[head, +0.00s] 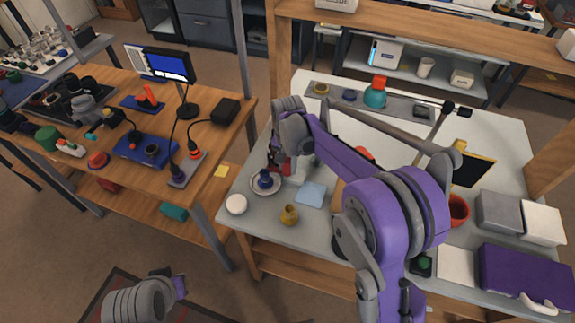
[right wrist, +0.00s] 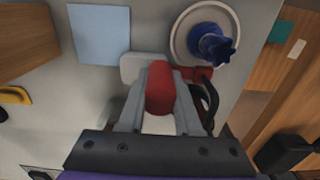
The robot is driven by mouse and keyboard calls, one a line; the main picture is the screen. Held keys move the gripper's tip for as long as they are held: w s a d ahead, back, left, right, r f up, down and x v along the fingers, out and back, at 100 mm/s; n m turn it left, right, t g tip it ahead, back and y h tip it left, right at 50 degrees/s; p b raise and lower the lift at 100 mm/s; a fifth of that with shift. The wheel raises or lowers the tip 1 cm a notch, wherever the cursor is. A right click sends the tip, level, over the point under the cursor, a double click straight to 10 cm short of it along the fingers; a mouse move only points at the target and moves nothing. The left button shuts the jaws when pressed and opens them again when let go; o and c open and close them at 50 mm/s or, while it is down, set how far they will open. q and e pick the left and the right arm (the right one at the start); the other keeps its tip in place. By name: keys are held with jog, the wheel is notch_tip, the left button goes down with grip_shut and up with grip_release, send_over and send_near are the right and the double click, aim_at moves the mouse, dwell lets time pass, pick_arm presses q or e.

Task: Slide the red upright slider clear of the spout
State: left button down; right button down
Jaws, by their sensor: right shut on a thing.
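The red upright slider (right wrist: 160,92) stands between the fingers of my right gripper (right wrist: 160,85) in the right wrist view; the gripper is shut on it. A red part (right wrist: 203,73) reaches from there toward a dark blue knobbed piece (right wrist: 211,44) on a round pale plate (right wrist: 178,44). In the head view the red slider (head: 283,168) shows only in part behind my right arm, close to the blue piece (head: 265,179) on its plate (head: 257,190). I cannot make out the spout or whether the slider overlaps it. My left gripper's fingers are not in view.
A light blue square (head: 311,194) lies beside the plate. Grey and white boxes (head: 499,212) fill the right side. A wooden table (head: 230,135) stands to the left.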

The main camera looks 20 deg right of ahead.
aim_at(298, 177)
jog(key=shift+s+d+b, duration=0.2)
jog(key=shift+s+d, duration=0.3)
jog(key=shift+d, duration=0.3)
jog(key=shift+s+d+b, duration=0.15)
jog(key=shift+s+d, duration=0.35)
jog(key=shift+d, duration=0.25)
jog(key=shift+a, duration=0.1)
jog(key=c, duration=0.6)
grip_release()
jog(key=shift+r, duration=0.1)
notch_tip(298, 177, up, 11)
jog(key=shift+f+p, duration=0.2)
jog(key=shift+p, duration=0.15)
